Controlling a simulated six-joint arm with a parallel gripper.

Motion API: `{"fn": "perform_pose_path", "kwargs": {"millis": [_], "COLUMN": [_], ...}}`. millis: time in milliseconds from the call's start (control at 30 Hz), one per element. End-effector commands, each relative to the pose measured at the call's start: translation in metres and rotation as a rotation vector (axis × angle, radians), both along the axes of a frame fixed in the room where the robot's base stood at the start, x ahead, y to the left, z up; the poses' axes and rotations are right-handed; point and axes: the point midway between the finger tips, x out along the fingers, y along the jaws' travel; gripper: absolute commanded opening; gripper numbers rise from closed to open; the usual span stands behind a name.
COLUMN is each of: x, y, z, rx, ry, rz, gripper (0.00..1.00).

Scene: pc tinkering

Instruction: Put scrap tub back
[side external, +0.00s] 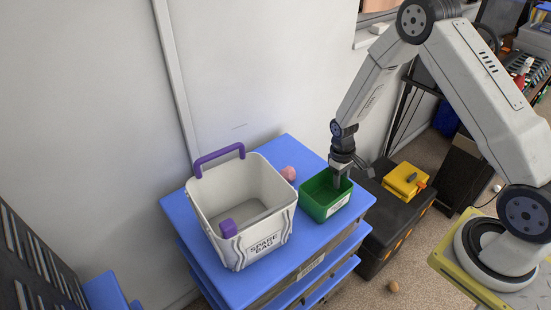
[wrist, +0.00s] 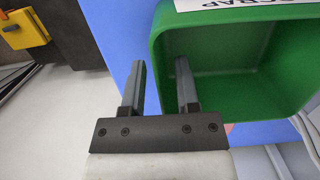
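The scrap tub is a small open green box (side external: 316,208) with a white label, upright on the blue top of a cart near its right edge. In the wrist view the green tub (wrist: 225,118) fills the right side, its "SCRAP" label at the top edge, and the part of its inside that shows is empty. My gripper (side external: 338,180) points down at the tub's rim. In the wrist view my gripper (wrist: 160,66) has its fingers apart, one outside the tub's wall and one inside. I cannot tell whether either finger touches the wall.
A white "SPARE BAG" bin (side external: 246,215) with a purple handle stands left of the tub on the blue cart top (side external: 285,150). A pink round thing (side external: 289,173) lies behind, between them. A yellow case (side external: 405,180) sits on a black box to the right. The wall is close behind.

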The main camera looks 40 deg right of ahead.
Motion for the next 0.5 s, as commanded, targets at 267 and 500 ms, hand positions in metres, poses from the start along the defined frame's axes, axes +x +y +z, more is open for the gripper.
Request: {"fn": "perform_pose_path", "kwargs": {"millis": [267,500], "x": [0.006,0.010], "y": [0.000,0.000], "z": [0.036,0.071], "rx": [0.000,0.000], "ry": [-0.004,-0.003], "rz": [0.000,0.001], "gripper": [0.39,0.39]}}
